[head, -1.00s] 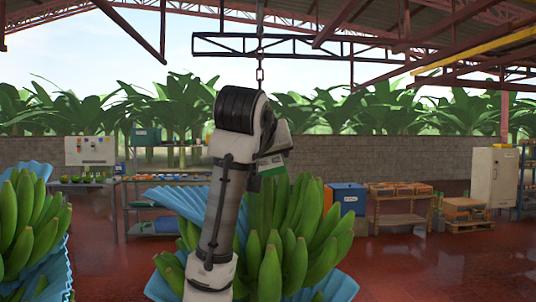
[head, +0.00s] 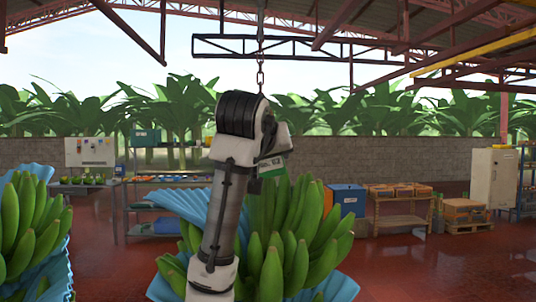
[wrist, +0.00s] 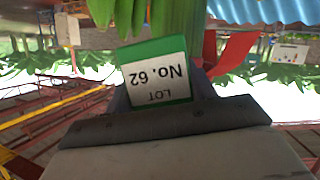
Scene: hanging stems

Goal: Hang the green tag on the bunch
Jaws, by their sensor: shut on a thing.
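The green tag (head: 272,166) has a white label, which reads "LOT No. 62" upside down in the wrist view (wrist: 157,75). My gripper (head: 273,155) is shut on the tag and holds it at the top of the green banana bunch (head: 300,240). In the wrist view, bananas (wrist: 160,17) show just beyond the tag's green edge. I cannot tell whether the tag touches them. My arm hides the bunch's left middle part and most of its stem in the head view. The gripper's fingertips are mostly hidden.
A chain (head: 260,72) hangs from the overhead rail above the bunch. Blue plastic wrap (head: 185,206) surrounds the bunch. Another wrapped bunch (head: 32,225) hangs at the far left. Shelves and a blue box (head: 347,197) stand behind. Red floor lies open at the right.

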